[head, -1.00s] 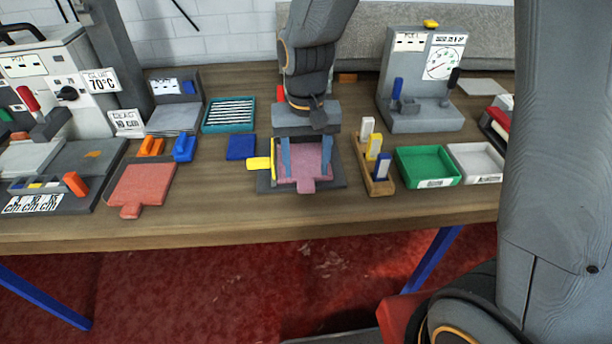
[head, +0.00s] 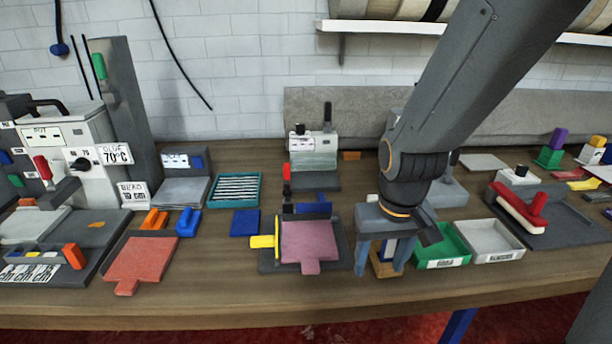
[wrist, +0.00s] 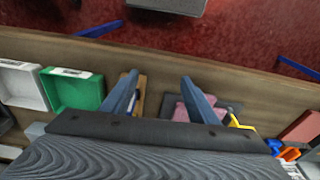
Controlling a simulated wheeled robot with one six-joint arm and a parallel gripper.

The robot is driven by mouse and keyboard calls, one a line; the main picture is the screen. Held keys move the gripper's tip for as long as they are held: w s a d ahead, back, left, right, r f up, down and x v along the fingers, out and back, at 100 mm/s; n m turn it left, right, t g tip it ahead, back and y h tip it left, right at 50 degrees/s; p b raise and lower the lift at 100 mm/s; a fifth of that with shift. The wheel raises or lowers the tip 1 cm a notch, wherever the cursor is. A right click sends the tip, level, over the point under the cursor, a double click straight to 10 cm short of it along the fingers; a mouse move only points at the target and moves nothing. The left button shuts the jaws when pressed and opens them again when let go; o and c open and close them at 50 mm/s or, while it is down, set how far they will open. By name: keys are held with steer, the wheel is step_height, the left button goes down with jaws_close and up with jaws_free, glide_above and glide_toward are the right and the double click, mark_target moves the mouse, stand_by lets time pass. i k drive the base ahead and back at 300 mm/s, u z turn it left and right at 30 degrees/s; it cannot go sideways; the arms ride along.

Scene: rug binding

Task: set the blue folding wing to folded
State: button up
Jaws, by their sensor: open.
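The folding fixture is a dark grey plate (head: 338,256) with a pink pad (head: 308,240) on it. A yellow wing (head: 262,241) sticks out flat at its left. A dark blue piece (head: 313,208) stands up at its back edge and looks like the blue wing. A separate flat blue square (head: 245,222) lies on the table to the left. My gripper (head: 383,255) is open, fingers down, to the right of the fixture and in front of the wooden rack. In the wrist view the pink pad (wrist: 181,112) shows beside one finger of my gripper (wrist: 160,80), partly hidden.
The wooden rack (wrist: 140,95) with small blocks is close to my fingers. A green tray (head: 452,243) and a pale grey tray (head: 490,240) stand to the right. A salmon pad (head: 143,258) lies left. The table's front strip is clear.

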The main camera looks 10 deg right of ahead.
mark_target(323, 205)
steer(key=k, duration=0.5)
steer(key=u, duration=1.1)
steer(key=i, duration=0.7)
steer(key=z, duration=1.15)
